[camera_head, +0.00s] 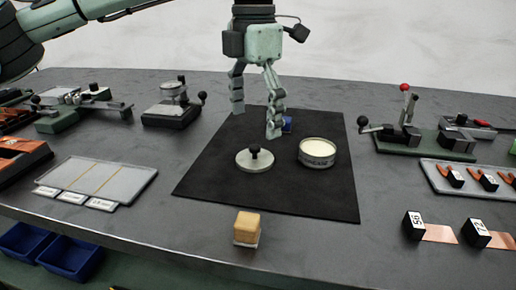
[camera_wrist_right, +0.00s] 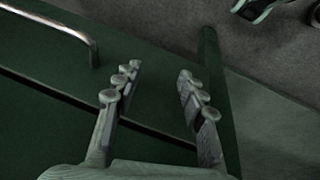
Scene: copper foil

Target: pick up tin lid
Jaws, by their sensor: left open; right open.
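The tin lid (camera_head: 255,161) appears to be the pale round disc with a black knob, lying flat on the black mat (camera_head: 300,200). Right of it stands a round tin (camera_head: 317,153) with a cream-coloured top inside its rim. My left gripper (camera_head: 256,122) hangs fingers-down above the mat, behind the lid, open and empty. One finger is close to the lid's far side; I cannot tell the exact gap. My right gripper (camera_wrist_right: 155,100) shows only in the right wrist view, open with nothing between its fingers, facing a dark green surface.
A small blue thing (camera_head: 288,124) lies on the mat behind the gripper. A wooden block (camera_head: 247,227) stands in front of the mat. A lever device (camera_head: 403,132) is at right, a tray (camera_head: 97,181) at left. Black numbered blocks (camera_head: 415,225) with copper strips are at front right.

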